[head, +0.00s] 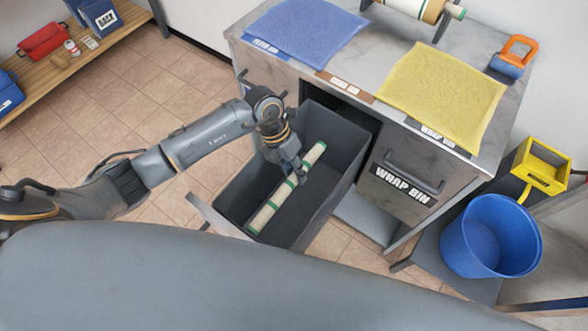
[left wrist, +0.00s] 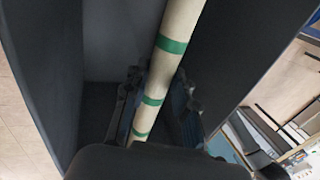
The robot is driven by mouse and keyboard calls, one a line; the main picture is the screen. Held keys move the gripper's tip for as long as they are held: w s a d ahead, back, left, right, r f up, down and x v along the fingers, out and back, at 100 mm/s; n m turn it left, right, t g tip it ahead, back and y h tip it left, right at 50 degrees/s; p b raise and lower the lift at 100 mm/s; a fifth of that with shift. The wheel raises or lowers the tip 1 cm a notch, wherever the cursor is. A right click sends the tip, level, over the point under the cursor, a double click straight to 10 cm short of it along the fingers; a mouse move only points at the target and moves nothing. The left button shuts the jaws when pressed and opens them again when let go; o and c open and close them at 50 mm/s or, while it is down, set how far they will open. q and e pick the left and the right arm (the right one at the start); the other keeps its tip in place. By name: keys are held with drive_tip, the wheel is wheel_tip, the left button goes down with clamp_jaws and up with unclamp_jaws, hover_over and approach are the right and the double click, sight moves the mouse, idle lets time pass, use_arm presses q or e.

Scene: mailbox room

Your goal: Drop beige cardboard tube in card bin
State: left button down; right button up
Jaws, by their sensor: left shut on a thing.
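The beige cardboard tube (head: 264,213) has green bands and lies at a slant across the opening of a dark grey pulled-out drawer bin (head: 340,166). My left gripper (head: 298,179) is over the bin, shut on the tube near its middle. In the left wrist view the tube (left wrist: 181,30) runs between the fingers, with the dark bin walls (left wrist: 250,50) around it. Whether the tube touches the bin floor, I cannot tell. The bin's own label is not readable. My right gripper is not in view.
The counter holds a blue mat (head: 305,32), a yellow mat (head: 442,95), a roll holder and an orange-handled tool (head: 514,57). A closed drawer labelled WRAP BIN (head: 405,183) is right of the open bin. A blue bucket (head: 490,236) stands at right.

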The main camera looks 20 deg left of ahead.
use_arm(q)
drive_tip(key=c, duration=1)
unclamp_jaws()
drive_tip(key=shift+r, duration=0.1)
drive_tip(key=v, duration=1.2)
